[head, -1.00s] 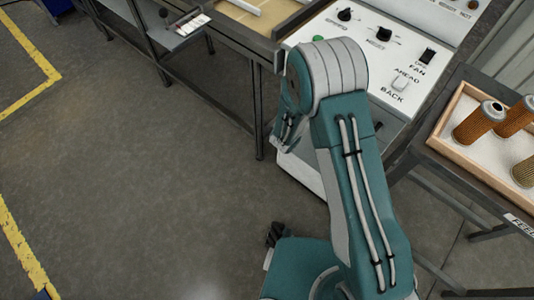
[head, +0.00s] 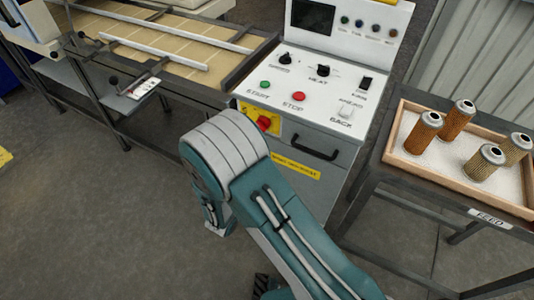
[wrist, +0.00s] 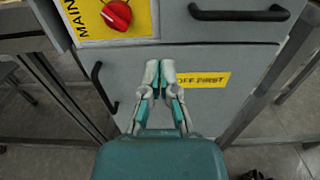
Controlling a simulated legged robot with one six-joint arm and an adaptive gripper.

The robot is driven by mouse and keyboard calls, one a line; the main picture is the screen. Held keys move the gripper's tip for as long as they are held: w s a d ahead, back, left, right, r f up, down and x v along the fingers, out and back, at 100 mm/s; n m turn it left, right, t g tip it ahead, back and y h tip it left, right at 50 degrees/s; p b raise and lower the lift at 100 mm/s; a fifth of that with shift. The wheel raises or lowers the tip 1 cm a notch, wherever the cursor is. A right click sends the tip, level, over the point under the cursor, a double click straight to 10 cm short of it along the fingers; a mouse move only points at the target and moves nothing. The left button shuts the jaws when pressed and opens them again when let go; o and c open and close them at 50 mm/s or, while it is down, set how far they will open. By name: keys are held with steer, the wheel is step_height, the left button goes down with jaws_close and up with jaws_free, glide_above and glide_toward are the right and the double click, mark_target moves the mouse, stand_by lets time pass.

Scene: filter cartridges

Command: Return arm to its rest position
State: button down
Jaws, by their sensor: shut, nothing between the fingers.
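My arm (head: 265,205) is folded in front of the control cabinet in the head view, its elbow raised toward the cabinet's front. The end of the arm is mostly hidden behind the elbow in that view. In the wrist view my gripper (wrist: 160,72) is shut and empty, its fingertips together. It points at the grey cabinet front (wrist: 215,58), between a red knob (wrist: 117,14) on a yellow plate and a yellow label (wrist: 203,80). I cannot tell the exact gap to the cabinet, but no contact shows.
The control panel (head: 309,90) has knobs, buttons and switches. A conveyor table (head: 185,58) stands at left. At right, a wooden tray (head: 455,185) on the FEED table holds several filter cartridges (head: 423,132). Black handles (wrist: 237,13) stick out of the cabinet. Open floor (head: 90,215) lies at lower left.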

steer(key=s+d+r+m+g+h, duration=0.2)
steer(key=s+d+r+m+g, duration=0.1)
steer(key=d+r+m+g, duration=0.55)
steer(key=s+d+r+m+g+h, duration=0.35)
steer(key=d+r+m, duration=0.35)
steer(key=d, duration=0.5)
steer(key=s+d+r+m+t+y, duration=0.1)
steer(key=s+d+r+m+y, duration=0.1)
steer(key=s+r+m+y, duration=0.8)
steer(key=s+m+y, duration=0.2)
steer(key=s+m, duration=0.1)
steer(key=m, duration=0.3)
steer(key=shift+s+d, duration=0.3)
steer(key=shift+s, duration=0.05)
steer(key=shift+y, duration=0.25)
